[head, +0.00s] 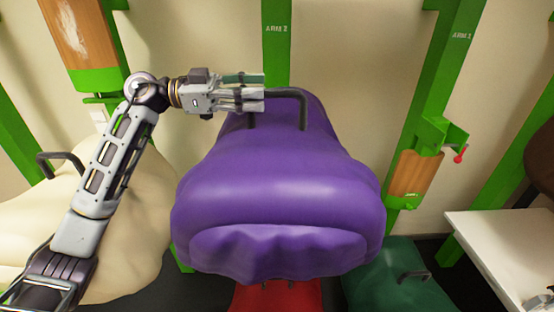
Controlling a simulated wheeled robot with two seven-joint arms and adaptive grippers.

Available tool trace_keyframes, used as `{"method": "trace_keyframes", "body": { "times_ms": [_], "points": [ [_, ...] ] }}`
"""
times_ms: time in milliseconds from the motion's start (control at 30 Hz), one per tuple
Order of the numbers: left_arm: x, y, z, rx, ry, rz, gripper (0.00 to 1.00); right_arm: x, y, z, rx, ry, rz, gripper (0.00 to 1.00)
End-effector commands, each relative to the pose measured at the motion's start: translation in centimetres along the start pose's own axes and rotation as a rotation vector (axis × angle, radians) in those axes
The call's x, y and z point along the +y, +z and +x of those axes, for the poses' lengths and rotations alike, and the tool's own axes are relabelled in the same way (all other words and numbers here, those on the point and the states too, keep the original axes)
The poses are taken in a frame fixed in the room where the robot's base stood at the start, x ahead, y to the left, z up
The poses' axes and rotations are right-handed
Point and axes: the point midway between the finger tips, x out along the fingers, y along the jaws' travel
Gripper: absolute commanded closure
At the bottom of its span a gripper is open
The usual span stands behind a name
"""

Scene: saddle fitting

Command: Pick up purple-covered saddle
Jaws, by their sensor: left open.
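The purple-covered saddle (275,190) fills the middle of the head view, in front of a green post marked ARM 2. A dark bar handle (288,92) stands up from its top, with one leg showing on the right and part of another below my gripper. My left gripper (262,92) comes in from the left at the handle's left end. Its fingers are open, and the handle's bar runs in between them in this view. Contact with the bar cannot be made out. My right gripper is not in view.
A cream-covered saddle (150,225) with its own handle is at the left, partly behind my left arm. Low down are a red piece (275,297) and a dark green cover (385,288). A white table (505,250) is at the right. Green posts (440,90) line the wall.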

Motion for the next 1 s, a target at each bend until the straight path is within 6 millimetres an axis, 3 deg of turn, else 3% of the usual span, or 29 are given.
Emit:
{"method": "trace_keyframes", "body": {
  "times_ms": [600, 1000],
  "points": [
    [0.4, -0.1, 4.8, 0.001, 0.001, 0.0, 0.57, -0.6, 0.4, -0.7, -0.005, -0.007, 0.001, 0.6],
    [0.3, 0.0, 5.0, 0.001, 0.001, 0.0, 0.57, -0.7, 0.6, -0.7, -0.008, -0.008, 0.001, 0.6]
  ]
}}
